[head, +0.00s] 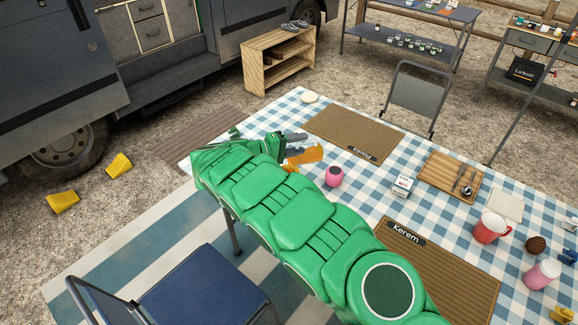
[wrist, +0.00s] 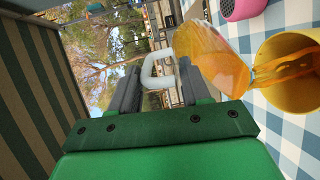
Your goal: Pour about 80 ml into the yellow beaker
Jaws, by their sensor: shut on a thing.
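My gripper (wrist: 158,76) is shut on the white handle of a clear jug (wrist: 208,55) holding orange liquid. The jug is tilted, and an orange stream runs from it into the yellow beaker (wrist: 309,92), whose open mouth shows at the right of the wrist view. Some orange liquid shows inside the beaker; its level cannot be read. In the head view my gripper (head: 292,138) is over the table's far left part with the tilted jug (head: 306,155) beside it. A small yellow-orange patch of the beaker (head: 289,167) shows there, mostly hidden by my green arm.
The checked table (head: 407,143) also holds brown mats (head: 340,130), a white box (head: 402,187), a wooden tray (head: 440,168) and a red mug (head: 490,228). A folding chair (head: 415,98) stands behind.

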